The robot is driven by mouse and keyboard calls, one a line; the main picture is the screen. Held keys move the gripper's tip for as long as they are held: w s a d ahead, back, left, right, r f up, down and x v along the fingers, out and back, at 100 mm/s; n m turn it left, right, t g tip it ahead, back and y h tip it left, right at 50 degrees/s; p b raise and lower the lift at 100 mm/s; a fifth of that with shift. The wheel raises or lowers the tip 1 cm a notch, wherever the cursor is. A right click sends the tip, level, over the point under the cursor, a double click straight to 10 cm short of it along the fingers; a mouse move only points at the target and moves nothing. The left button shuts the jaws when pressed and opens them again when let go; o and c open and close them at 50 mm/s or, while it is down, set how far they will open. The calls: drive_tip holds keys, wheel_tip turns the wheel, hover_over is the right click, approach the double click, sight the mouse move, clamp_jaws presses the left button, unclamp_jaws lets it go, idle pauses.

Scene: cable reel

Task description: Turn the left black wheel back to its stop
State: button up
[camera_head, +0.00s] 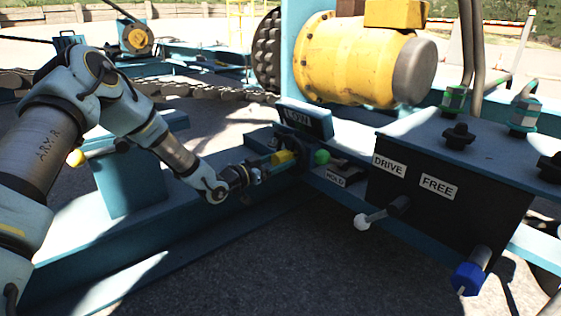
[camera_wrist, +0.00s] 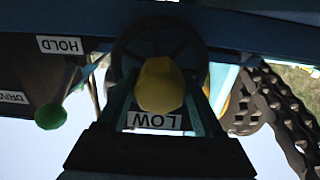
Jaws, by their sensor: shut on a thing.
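Two black star-shaped wheels sit on top of the dark control box, the left one (camera_head: 460,136) nearer the middle and the right one (camera_head: 550,166) at the right edge. My gripper (camera_head: 272,163) is well to the left of both, low by the blue frame. It is shut on a yellow knob (camera_head: 285,158). In the wrist view the yellow knob (camera_wrist: 160,85) lies between my two fingers, in front of a dark spoked wheel (camera_wrist: 160,32). Whether the knob is fixed to that wheel I cannot tell.
A LOW sign (camera_head: 303,119) stands just above my gripper. A green ball knob (camera_head: 321,157) and a HOLD label (camera_head: 336,178) are close on its right. A white-knobbed lever (camera_head: 363,220) and a blue knob (camera_head: 468,279) stick out from the box front.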

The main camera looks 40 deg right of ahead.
clamp_jaws()
drive_tip(key=shift+r+n+p, duration=0.2)
drive_tip(key=shift+n+p, duration=0.5)
drive_tip(key=shift+p, duration=0.4)
drive_tip(key=shift+f+n+p, duration=0.3)
drive_tip(key=shift+n+p, duration=0.15)
drive_tip(key=shift+n, duration=0.35)
drive_tip(key=o, duration=1.2)
unclamp_jaws()
drive_tip(key=a+p, duration=0.1)
drive_tip(key=a, duration=0.2)
drive_tip(key=a+p, duration=0.2)
drive_tip(key=a, duration=0.2)
drive_tip(key=a+p, duration=0.1)
drive_tip(key=a, duration=0.3)
drive_tip(key=shift+w, duration=0.3)
